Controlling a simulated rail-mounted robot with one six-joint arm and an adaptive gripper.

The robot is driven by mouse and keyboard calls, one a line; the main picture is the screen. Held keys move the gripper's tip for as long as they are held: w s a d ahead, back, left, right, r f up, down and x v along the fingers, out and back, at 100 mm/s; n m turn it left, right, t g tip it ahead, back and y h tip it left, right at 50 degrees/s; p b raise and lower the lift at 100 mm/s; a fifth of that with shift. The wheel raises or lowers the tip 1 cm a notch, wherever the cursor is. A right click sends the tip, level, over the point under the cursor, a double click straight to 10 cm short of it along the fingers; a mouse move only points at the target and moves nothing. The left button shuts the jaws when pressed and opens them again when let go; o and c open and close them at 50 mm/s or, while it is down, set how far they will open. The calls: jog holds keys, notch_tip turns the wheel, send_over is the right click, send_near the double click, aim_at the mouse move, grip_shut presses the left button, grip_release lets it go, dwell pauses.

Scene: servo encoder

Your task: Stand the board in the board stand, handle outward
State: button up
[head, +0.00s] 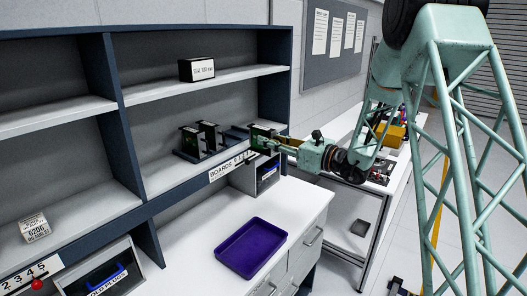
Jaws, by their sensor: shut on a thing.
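The board stand (193,154) is a dark rack with upright dark pieces on the middle shelf, above the "BOARDS" label. A green edge shows among its uprights; I cannot tell whether that is another board. My gripper (277,142) reaches in from the right at the shelf's right end. It is shut on a small green board (261,137), which stands roughly upright just right of the stand, apart from its uprights. The board's handle is not clear at this size, and the fingers hide part of its right side.
A dark upright side panel (273,75) closes the shelf unit at right. A box (197,69) stands on the upper shelf. A blue-handled bin (267,174) sits below the label. A purple tray (251,247) lies on the white counter (190,255), which is otherwise mostly clear.

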jog(key=shift+w+a+r+p, duration=0.1)
jog(key=shift+a+r+p, duration=0.05)
jog(key=shift+r, duration=0.55)
jog(key=shift+w+a+r+p, duration=0.1)
jog(key=shift+r+p, duration=0.05)
jog(key=shift+r, duration=0.5)
jog(key=shift+w+a, duration=0.1)
jog(key=shift+a, duration=0.1)
jog(key=shift+p+x, duration=2.1)
jog(key=shift+x, duration=4.6)
jog(key=shift+f+p+x, duration=0.2)
jog(key=shift+p+x, duration=0.45)
jog(key=shift+x, duration=0.75)
jog(key=shift+f+p+x, duration=0.2)
jog(key=shift+p+x, duration=0.45)
jog(key=shift+x, duration=0.75)
jog(key=shift+w+a+f, duration=0.15)
jog(key=shift+w+f, duration=0.05)
jog(key=shift+w, duration=0.05)
jog(key=shift+f+b, duration=0.75)
